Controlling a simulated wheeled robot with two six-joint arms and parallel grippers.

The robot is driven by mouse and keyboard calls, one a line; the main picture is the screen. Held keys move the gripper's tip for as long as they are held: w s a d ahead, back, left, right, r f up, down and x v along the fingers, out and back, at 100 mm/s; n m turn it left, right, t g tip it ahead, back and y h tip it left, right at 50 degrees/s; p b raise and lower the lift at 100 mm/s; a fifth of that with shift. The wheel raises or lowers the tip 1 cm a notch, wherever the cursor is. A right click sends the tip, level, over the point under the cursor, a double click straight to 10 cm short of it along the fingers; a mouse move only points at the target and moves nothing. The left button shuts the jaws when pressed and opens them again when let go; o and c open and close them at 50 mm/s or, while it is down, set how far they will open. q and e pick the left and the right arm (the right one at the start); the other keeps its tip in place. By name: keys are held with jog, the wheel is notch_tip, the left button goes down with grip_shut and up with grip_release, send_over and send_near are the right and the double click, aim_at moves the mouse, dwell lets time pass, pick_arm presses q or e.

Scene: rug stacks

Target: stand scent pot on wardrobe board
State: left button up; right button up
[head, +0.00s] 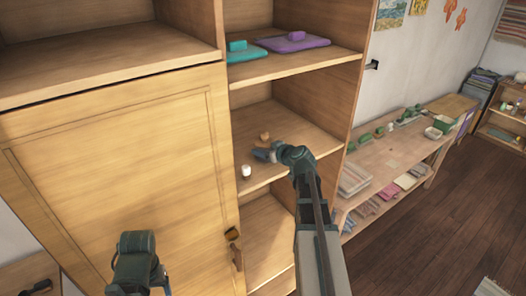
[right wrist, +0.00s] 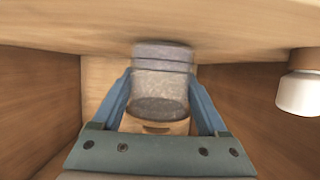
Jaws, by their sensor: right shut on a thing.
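My right gripper (head: 257,154) reaches into the middle open shelf of the wardrobe. In the right wrist view its two blue fingers (right wrist: 160,100) are shut on a grey, glassy pot (right wrist: 160,80), which I take to be the scent pot. The picture is turned over there, so the wardrobe board (head: 300,138) shows along the top. The pot's end is at or very near the board; I cannot tell whether it touches. In the head view the pot is mostly hidden by the gripper. My left gripper (head: 140,282) is low at the bottom, its jaws unclear.
A small white and brown pot (head: 246,171) stands near the board's front edge, close to the gripper; the right wrist view shows it too (right wrist: 298,92). A small tan thing (head: 264,136) is behind the gripper. Teal (head: 245,53) and purple (head: 292,42) pieces lie on the shelf above.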

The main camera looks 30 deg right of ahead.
jog(key=shift+f, duration=0.2)
jog(key=o, duration=1.4)
jog(key=shift+w+a, duration=0.1)
jog(key=shift+o, duration=0.2)
jog(key=shift+r, duration=0.1)
jog(key=shift+r, duration=0.25)
jog(key=p+v, duration=0.4)
jog(key=v, duration=0.6)
jog(key=shift+s+r, duration=0.1)
jog(key=shift+s, duration=0.2)
jog(key=shift+s+r+p, duration=0.2)
jog(key=shift+s+p, duration=0.15)
jog(key=shift+s, duration=0.25)
